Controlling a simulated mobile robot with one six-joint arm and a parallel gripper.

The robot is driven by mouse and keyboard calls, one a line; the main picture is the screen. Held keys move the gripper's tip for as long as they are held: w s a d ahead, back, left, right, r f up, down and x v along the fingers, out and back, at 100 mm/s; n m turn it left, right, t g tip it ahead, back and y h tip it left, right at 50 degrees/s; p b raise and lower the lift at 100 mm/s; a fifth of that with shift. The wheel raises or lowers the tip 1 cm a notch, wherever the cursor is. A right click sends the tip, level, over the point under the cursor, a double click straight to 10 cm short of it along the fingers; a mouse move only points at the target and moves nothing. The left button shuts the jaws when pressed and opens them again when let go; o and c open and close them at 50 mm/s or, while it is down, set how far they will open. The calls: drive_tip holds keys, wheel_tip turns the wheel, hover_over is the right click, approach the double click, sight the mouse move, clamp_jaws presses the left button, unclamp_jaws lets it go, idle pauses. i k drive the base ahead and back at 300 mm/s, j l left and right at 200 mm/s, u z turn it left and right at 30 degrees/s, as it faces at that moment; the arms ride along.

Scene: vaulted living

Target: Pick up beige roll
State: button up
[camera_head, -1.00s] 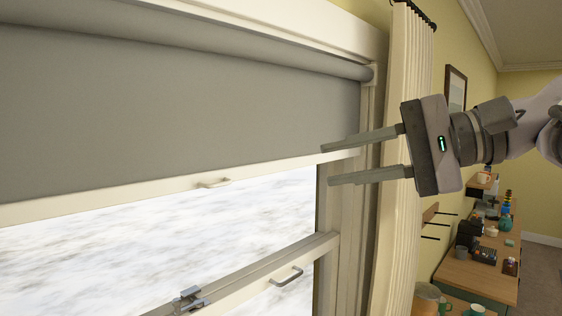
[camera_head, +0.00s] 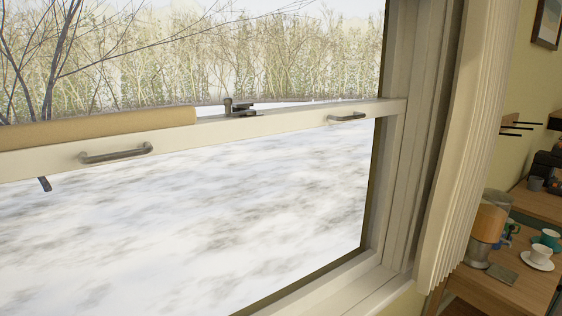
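A beige roll (camera_head: 100,127) lies lengthwise along the top of the window's middle rail (camera_head: 290,122), at the left. Its right end is in view and its left end runs out of the picture. It looks like it rests on the rail; what is behind it is hidden. My gripper is not in view now.
The rail carries two metal handles (camera_head: 116,153) and a dark latch (camera_head: 240,108) right of the roll. A pale curtain (camera_head: 470,150) hangs at the right.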

sight(33, 135)
drive_tip(key=u, duration=1.5)
